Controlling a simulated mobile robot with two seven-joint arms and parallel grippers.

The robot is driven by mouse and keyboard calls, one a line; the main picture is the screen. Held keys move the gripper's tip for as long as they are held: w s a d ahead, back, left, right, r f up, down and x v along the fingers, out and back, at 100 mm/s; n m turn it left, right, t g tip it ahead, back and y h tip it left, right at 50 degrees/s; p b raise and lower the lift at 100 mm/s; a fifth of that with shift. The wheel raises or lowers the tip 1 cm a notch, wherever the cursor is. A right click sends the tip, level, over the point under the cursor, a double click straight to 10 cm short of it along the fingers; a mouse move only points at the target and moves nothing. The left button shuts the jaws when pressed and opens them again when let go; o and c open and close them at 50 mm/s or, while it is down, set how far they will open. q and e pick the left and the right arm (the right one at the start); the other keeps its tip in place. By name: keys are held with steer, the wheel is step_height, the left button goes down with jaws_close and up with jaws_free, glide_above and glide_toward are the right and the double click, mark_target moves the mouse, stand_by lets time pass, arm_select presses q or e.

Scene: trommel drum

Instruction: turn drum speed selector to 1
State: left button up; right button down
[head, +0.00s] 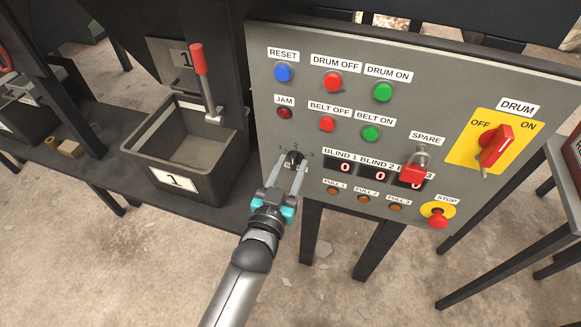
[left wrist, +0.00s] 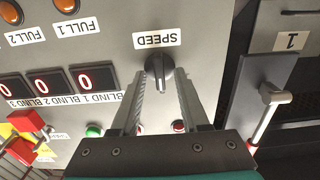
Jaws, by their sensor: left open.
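The drum speed selector (head: 294,158) is a small black knob at the lower left of the grey control panel, with numerals around it. In the left wrist view the knob (left wrist: 160,70) sits beside the upside-down SPEED label (left wrist: 158,39). My left gripper (head: 291,165) is open, with its fingertips at the panel on either side of the knob. In the left wrist view the fingers (left wrist: 161,80) straddle the knob, with a gap visible on each side. I cannot tell for sure which numeral the knob points to. My right gripper is not in view.
The panel (head: 300,215) also carries the blue RESET button (head: 283,72), several coloured buttons, counter displays (head: 345,168), a red padlock (head: 413,172), the red DRUM switch (head: 495,147) and the red STOP button (head: 438,217). Left of it stands bin 1 (head: 215,180) with a red-handled lever (head: 199,60).

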arm_select(q)
jaws_close()
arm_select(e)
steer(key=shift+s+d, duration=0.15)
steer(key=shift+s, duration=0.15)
